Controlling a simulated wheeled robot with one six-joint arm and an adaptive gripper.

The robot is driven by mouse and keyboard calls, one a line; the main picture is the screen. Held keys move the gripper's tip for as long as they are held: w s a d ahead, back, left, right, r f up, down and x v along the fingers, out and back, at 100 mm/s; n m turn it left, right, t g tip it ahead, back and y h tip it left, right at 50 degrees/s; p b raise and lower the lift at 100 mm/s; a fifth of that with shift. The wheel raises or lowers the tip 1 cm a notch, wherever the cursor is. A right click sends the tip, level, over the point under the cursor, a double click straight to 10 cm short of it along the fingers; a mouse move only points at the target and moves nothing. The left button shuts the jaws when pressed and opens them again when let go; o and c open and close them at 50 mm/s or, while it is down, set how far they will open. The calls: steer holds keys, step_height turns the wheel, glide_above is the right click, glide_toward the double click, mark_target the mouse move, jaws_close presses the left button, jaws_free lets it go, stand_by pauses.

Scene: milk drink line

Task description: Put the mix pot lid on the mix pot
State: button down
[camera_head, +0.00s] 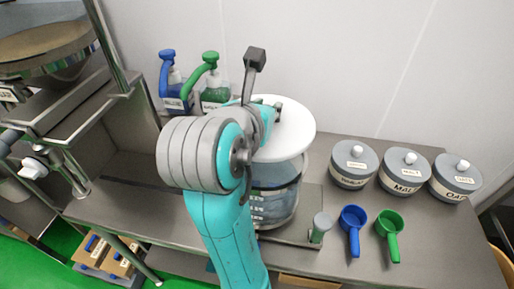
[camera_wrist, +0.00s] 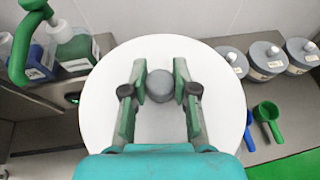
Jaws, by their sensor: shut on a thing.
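The mix pot lid (camera_head: 290,135) is a white disc that lies over the top of the clear mix pot (camera_head: 278,200). I cannot tell if it rests on the rim or is just above it. In the wrist view the lid (camera_wrist: 105,110) fills the middle and hides the pot below. My gripper (camera_wrist: 160,86) is shut on the lid's round grey knob (camera_wrist: 160,82). In the head view my arm covers most of the gripper and the left part of the lid and pot.
Blue (camera_head: 172,88) and green (camera_head: 213,88) pump bottles stand behind left. Several grey lidded jars (camera_head: 403,173) stand at the right. A blue scoop (camera_head: 353,219) and a green scoop (camera_head: 389,224) lie in front of them. A grey-topped post (camera_head: 321,226) stands beside the pot.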

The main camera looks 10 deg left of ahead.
step_height(320, 180, down, 8)
steer(key=shift+f, duration=0.15)
stand_by(0.4)
steer(key=shift+f, duration=0.1)
steer(key=c, duration=0.9)
jaws_free()
steer(key=v, duration=1.2)
